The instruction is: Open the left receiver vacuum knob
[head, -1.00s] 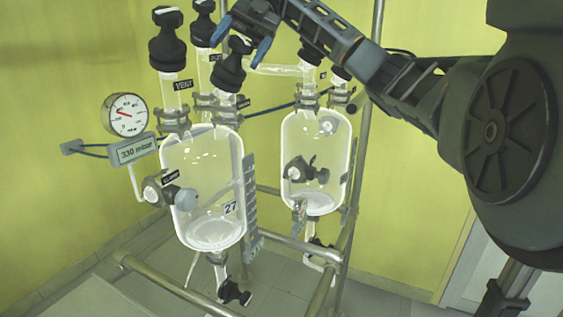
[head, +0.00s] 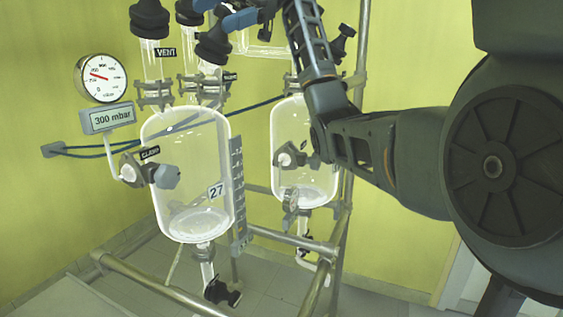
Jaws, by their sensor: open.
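The left receiver (head: 187,160) is a clear glass vessel marked 27, with several black knobs on necks at its top. The far-left knob (head: 150,18) has a VENT label. A front black knob (head: 213,46) stands on a tilted neck, with a small label (head: 230,76) too blurred to read. Another black knob (head: 187,12) is behind it. I cannot tell for sure which is the vacuum knob. My gripper (head: 221,14) is open, its blue-tipped fingers just above the front knob at the top edge. Contact is unclear, and part of the gripper is cut off.
A dial gauge (head: 101,78) and a display reading 300 mbar (head: 110,118) are at the left. A clamp (head: 160,176) sits on the left receiver. A second glass receiver (head: 303,180) is partly behind my arm. Metal frame rails (head: 165,287) run below.

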